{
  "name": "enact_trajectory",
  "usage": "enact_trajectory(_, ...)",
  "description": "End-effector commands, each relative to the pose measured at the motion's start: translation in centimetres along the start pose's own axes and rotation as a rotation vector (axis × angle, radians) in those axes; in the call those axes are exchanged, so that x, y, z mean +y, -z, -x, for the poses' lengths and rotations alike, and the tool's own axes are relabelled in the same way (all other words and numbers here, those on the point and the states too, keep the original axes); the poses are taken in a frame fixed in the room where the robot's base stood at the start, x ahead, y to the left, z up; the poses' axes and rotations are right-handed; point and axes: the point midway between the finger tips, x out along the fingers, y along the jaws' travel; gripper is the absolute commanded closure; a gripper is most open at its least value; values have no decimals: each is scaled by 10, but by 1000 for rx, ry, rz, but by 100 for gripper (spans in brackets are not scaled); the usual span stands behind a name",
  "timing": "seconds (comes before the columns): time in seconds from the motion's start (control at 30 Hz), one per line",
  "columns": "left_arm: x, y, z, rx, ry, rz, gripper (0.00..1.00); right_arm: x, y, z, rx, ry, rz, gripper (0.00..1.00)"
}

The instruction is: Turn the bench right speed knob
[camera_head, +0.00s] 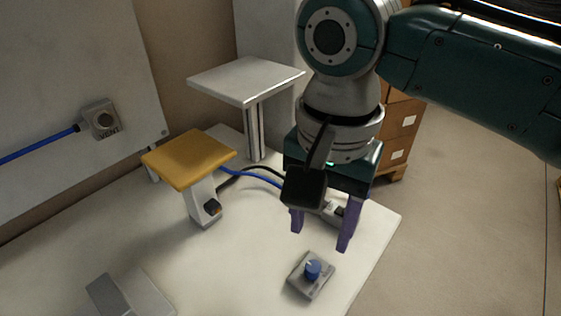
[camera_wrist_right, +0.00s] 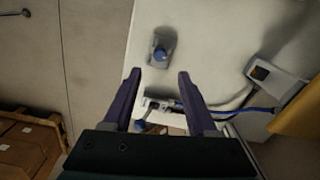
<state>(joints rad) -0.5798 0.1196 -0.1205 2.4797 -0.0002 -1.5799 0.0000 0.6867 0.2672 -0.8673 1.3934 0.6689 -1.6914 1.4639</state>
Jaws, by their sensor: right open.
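The speed knob (camera_head: 312,268) is blue with a light pointer mark. It sits on a small grey base (camera_head: 309,288) near the right edge of the white bench (camera_head: 240,270). The knob also shows in the right wrist view (camera_wrist_right: 160,54), beyond the fingertips. My right gripper (camera_head: 320,240) has purple fingers pointing down. It is open and empty, above and behind the knob, apart from it. In the wrist view the two fingertips (camera_wrist_right: 156,76) stand apart on either side of the knob's line. My left gripper is not in view.
A yellow-topped stand (camera_head: 188,158) with a black switch stands left of the gripper. A taller white stand (camera_head: 245,82) is behind it. Blue and black cables (camera_head: 250,174) run across the bench. A wall-mounted box (camera_head: 101,120) is at left. A grey wedge (camera_head: 130,295) lies front left.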

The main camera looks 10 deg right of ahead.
Motion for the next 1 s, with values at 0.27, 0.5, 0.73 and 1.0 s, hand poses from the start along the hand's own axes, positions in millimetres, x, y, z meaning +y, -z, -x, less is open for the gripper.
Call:
enact_trajectory(0.27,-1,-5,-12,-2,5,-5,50,1,0,-56,0,-2,1,42)
enact_trajectory(0.5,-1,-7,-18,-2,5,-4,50,0,0,-78,0,0,2,42)
enact_trajectory(0.73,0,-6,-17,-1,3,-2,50,0,0,-79,0,1,3,42)
enact_trajectory(1.0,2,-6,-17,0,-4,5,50,0,0,-78,0,1,3,66)
